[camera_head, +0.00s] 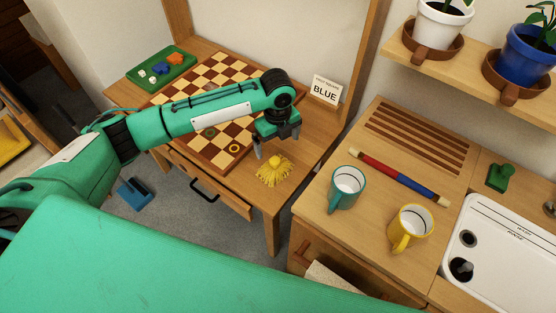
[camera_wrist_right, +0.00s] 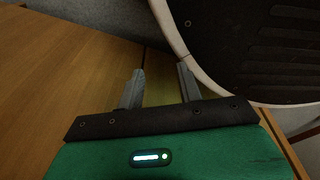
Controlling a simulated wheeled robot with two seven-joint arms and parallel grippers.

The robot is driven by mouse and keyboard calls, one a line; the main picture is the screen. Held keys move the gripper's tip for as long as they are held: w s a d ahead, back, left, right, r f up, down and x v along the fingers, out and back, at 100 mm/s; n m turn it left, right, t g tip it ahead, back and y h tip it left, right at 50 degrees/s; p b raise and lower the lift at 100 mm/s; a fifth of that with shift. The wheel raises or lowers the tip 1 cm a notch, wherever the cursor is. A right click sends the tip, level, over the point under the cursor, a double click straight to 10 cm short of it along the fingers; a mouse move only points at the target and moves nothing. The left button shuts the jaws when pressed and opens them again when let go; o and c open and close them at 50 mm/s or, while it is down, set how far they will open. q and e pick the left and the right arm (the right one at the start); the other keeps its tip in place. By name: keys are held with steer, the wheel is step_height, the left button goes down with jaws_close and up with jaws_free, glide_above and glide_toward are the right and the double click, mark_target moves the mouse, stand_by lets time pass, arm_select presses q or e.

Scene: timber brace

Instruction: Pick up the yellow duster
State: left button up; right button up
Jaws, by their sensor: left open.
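The yellow duster (camera_head: 274,172) lies on the wooden desk near its right front corner, its fringe spread toward the front. My left gripper (camera_head: 276,148) is just above and behind the duster, pointing down with its fingers apart. It holds nothing that I can see, and I cannot tell whether a finger touches the duster. My right gripper (camera_wrist_right: 161,88) shows in the right wrist view with its two fingers apart and nothing between them. It is near a wooden surface and a pale, round-edged thing with a dark inside.
A chessboard (camera_head: 226,152) lies under my left arm, with a green tray (camera_head: 176,75) behind it. A "BLUE" card (camera_head: 325,90) stands at the back. On the right counter are a teal mug (camera_head: 345,190), a yellow mug (camera_head: 409,230) and a red-blue rod (camera_head: 400,178).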

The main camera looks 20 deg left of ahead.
mark_target(276, 161)
arm_select(q)
steer(key=f, duration=0.6)
steer(key=shift+s, duration=0.25)
steer(key=shift+w+f, duration=0.1)
steer(key=shift+f, duration=0.5)
steer(key=shift+a+f, duration=0.2)
steer(key=shift+f, duration=0.8)
step_height(276, 161, down, 2)
steer(key=shift+f+p, duration=0.2)
steer(key=shift+p, duration=0.1)
steer(key=shift+f, duration=0.25)
steer(key=c, duration=0.8)
arm_select(e)
steer(key=s, duration=0.3)
steer(key=shift+f, duration=0.1)
